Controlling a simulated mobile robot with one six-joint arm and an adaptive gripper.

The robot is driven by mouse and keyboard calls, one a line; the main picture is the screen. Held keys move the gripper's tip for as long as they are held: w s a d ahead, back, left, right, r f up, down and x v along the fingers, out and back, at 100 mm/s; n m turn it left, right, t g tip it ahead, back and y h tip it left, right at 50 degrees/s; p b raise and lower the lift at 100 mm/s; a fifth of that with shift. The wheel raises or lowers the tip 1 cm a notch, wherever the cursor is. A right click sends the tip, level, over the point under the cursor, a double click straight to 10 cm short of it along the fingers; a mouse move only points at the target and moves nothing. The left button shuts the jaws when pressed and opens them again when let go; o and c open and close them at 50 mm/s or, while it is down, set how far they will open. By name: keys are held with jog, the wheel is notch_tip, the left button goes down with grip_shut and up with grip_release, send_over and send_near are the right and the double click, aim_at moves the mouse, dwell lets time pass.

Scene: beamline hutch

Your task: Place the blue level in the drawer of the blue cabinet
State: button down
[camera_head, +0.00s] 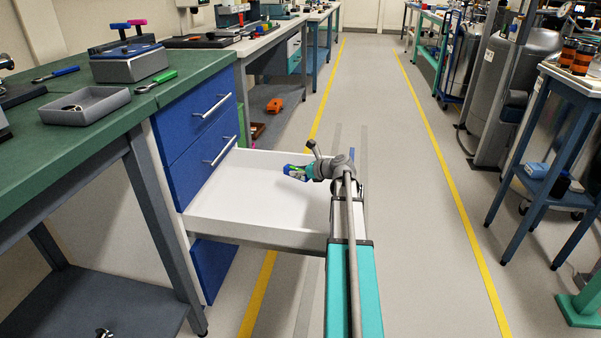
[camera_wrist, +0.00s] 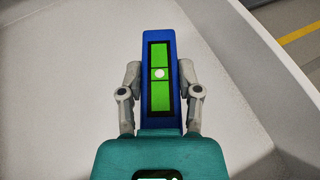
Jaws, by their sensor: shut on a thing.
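The blue level (camera_wrist: 160,38) has a green window with a pale dot and sits between the two fingers of my gripper (camera_wrist: 160,85) in the wrist view. My gripper is shut on it. In the head view my gripper (camera_head: 299,172) is over the open white drawer (camera_head: 250,208) of the blue cabinet (camera_head: 196,128). The level shows there only as a small blue and green end (camera_head: 290,171). The wrist view shows the white drawer floor (camera_wrist: 60,90) below the level. I cannot tell whether the level touches the floor.
The green-topped bench (camera_head: 60,150) stands left, with a grey tray (camera_head: 84,106) and screwdrivers on top. The drawer's right wall (camera_wrist: 270,70) is near my gripper in the wrist view. The aisle floor (camera_head: 385,130) is clear. A blue stand (camera_head: 540,150) is at right.

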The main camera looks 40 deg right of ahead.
jog(key=shift+f+b, duration=0.5)
jog(key=shift+b, duration=0.15)
jog(key=shift+c, duration=1.5)
grip_release()
jog(key=shift+s+a, duration=0.1)
jog(key=shift+f, duration=0.1)
jog(key=shift+r+p, duration=0.45)
jog(key=shift+p, duration=0.05)
jog(key=shift+s+r+p, duration=0.25)
jog(key=shift+r+p, duration=0.05)
jog(key=p+v, duration=0.4)
jog(key=v, duration=0.7)
jog(key=shift+d, duration=0.25)
